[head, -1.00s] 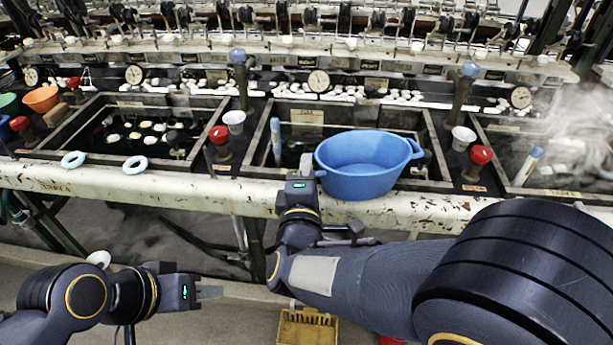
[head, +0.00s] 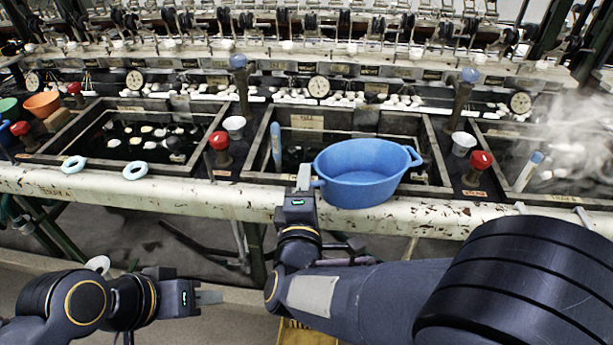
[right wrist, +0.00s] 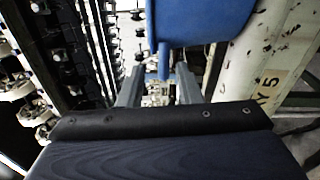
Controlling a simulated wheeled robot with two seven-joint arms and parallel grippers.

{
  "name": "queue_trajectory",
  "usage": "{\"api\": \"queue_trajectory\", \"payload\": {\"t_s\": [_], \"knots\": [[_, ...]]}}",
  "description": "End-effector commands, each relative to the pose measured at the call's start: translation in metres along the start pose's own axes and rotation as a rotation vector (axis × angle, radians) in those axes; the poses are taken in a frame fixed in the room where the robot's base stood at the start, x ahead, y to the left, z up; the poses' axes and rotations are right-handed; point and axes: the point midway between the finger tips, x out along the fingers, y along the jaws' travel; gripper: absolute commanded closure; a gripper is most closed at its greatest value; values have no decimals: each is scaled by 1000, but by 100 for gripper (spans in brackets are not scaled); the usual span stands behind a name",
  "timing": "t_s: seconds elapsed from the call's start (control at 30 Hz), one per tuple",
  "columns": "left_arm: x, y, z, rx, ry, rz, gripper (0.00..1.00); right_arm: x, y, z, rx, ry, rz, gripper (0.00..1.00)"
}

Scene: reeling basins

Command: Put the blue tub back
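The blue tub (head: 362,176) is upright at the front edge of the middle basin (head: 437,150), overlapping the white front beam in the head view. What bears its underside is hidden. My right gripper (head: 304,178) is at the tub's left handle (head: 318,183). In the right wrist view the fingers (right wrist: 158,88) are apart, with the tub's blue handle (right wrist: 164,62) between them and a gap visible on at least one side. The tub's wall (right wrist: 190,22) fills the top there.
The white beam (head: 110,187) runs along the front, with two pale blue rings (head: 135,171) on it. Red knobs (head: 219,140) and white cups (head: 234,125) stand between the basins. A blue-capped stick (head: 276,146) leans in the middle basin. Steam rises at the right.

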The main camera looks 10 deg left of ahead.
Motion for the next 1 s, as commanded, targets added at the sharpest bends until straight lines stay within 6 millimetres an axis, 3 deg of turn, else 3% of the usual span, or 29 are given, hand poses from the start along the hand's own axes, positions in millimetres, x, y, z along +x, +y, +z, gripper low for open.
{"api": "queue_trajectory", "payload": {"t_s": [0.3,0.5,0.83,1.0], "knots": [[-8,4,-4,0,0,0,64,-69,2,-1,-2,6,1,68],[-10,4,-5,0,0,0,64,-96,1,0,0,2,1,68],[-10,4,-5,0,0,0,64,-103,0,1,1,0,0,68],[-10,5,-5,0,0,0,64,-87,-6,6,156,36,-93,68]]}}
